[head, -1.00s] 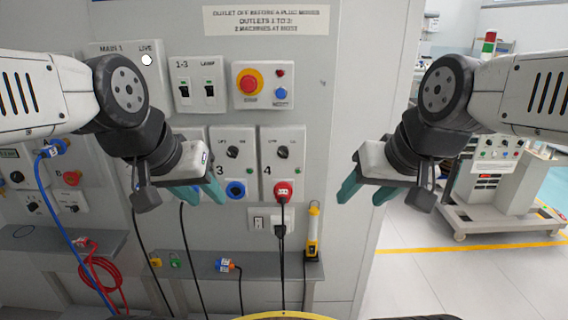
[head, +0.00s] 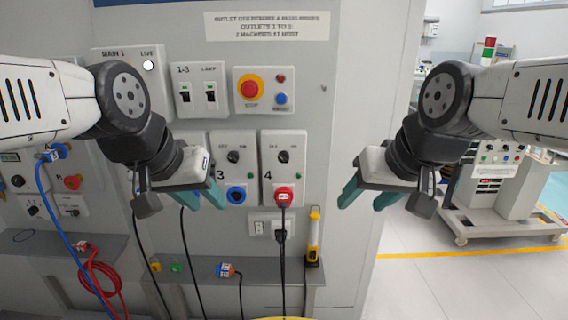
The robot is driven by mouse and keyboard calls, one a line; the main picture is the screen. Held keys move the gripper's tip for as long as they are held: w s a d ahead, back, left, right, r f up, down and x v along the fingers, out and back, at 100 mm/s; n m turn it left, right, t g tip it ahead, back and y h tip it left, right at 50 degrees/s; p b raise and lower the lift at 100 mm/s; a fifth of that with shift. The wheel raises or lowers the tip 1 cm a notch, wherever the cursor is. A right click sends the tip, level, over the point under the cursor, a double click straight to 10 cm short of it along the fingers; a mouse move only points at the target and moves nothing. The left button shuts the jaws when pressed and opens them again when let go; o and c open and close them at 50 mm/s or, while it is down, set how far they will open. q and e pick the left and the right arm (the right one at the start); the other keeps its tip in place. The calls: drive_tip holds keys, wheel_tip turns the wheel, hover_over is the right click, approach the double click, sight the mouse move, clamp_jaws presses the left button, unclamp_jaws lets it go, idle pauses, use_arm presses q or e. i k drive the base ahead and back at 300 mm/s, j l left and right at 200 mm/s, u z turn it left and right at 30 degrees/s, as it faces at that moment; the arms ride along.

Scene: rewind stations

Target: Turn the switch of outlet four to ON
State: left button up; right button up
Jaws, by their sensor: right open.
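Outlet four (head: 267,173) is a pale panel marked 4 on the grey wall, with a small black rotary switch (head: 283,157) near its top and a red plug (head: 284,196) with a black cable in its socket. The switch setting is too small to read. Outlet three (head: 219,173) is beside it on the left, with a blue socket. My right gripper (head: 364,198) is open and empty, right of outlet four. The left gripper's teal fingers are spread and hold nothing.
Above are a 1-3 and lamp switch box (head: 198,92) and a stop box (head: 262,91). Cables hang at left. A machine cart (head: 500,200) stands right.

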sight(283, 155)
drive_tip(key=j+z, duration=0.4)
drive_tip(key=k+j+z, duration=0.1)
drive_tip(key=j+z, duration=0.25)
drive_tip(key=k+j+z, duration=0.1)
drive_tip(key=j+z, duration=0.3)
drive_tip(key=l, duration=0.1)
